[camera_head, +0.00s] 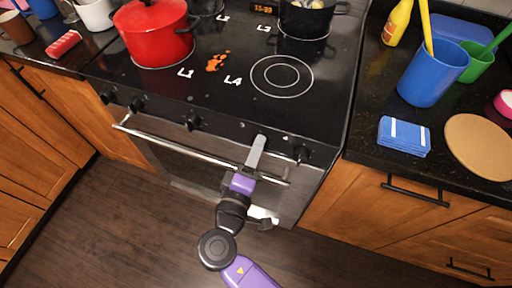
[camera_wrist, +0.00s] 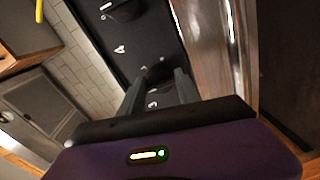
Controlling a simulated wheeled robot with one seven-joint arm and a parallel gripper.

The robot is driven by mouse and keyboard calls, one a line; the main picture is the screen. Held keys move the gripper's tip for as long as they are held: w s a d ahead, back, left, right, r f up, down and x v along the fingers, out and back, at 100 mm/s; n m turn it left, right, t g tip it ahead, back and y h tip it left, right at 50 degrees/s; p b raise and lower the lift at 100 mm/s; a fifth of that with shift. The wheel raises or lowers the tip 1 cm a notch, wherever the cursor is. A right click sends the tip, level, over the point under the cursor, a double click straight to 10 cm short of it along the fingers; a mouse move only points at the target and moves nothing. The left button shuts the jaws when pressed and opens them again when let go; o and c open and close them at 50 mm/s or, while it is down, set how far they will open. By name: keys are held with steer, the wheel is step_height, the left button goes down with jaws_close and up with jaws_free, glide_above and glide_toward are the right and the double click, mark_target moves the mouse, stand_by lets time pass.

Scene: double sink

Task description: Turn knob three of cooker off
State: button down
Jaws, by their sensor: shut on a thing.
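The cooker (camera_head: 228,100) has a black glass top and a row of black knobs along its front panel. Visible knobs are two at the left (camera_head: 136,104), one near the middle (camera_head: 192,122) and one at the right (camera_head: 300,152). My gripper (camera_head: 258,143) is at the panel between the middle and right knobs. It is shut on a dark knob (camera_wrist: 158,72), which shows partly between the fingers in the wrist view. The fingers hide most of it, so its angle is unclear.
A red pot (camera_head: 153,35) and a black pot (camera_head: 305,18) stand on the burners. The oven handle (camera_head: 200,153) runs just below the knobs, close to my gripper. The right counter holds a blue cup (camera_head: 432,75), blue sponge (camera_head: 403,137) and round board (camera_head: 478,146).

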steer(key=shift+r, duration=0.15)
steer(key=c, duration=0.9)
jaws_free()
steer(key=v, duration=0.7)
steer(key=shift+s+a+b, duration=0.15)
steer(key=shift+s+b, duration=0.2)
steer(key=shift+s, duration=0.05)
